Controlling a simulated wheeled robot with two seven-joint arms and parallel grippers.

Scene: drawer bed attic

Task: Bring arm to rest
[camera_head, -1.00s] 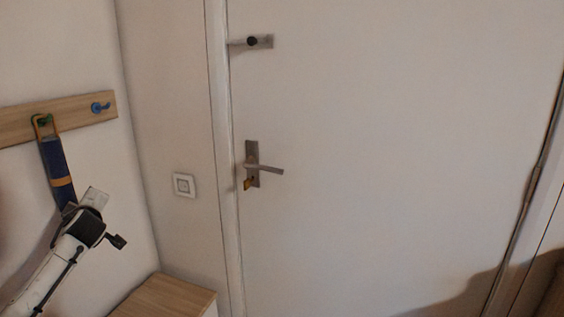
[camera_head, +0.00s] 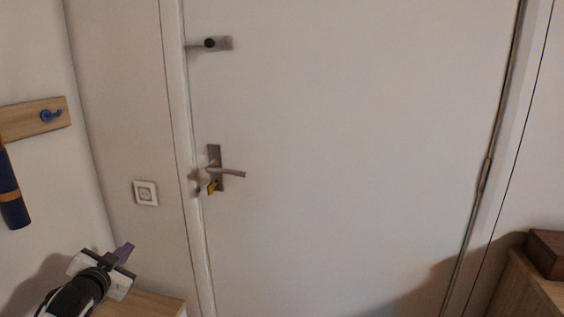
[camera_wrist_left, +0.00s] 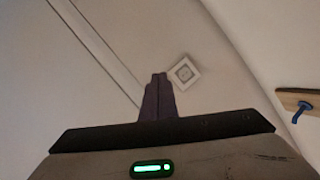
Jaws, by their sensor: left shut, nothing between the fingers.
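My left gripper (camera_head: 124,252) is at the lower left in the head view, above a wooden-topped cabinet and in front of the wall. Its dark purple fingers are together with nothing between them. In the left wrist view the shut fingers (camera_wrist_left: 158,98) point up toward the wall, just left of the light switch. My right gripper is in neither view.
A white door (camera_head: 340,130) with a lever handle (camera_head: 228,173) is shut ahead. A light switch (camera_head: 145,193) is on the wall. A wooden rack (camera_head: 30,118) with a blue hook (camera_head: 50,115) and a dark blue hanging item (camera_head: 10,190) is at left. A wooden cabinet top (camera_head: 140,304) lies below.

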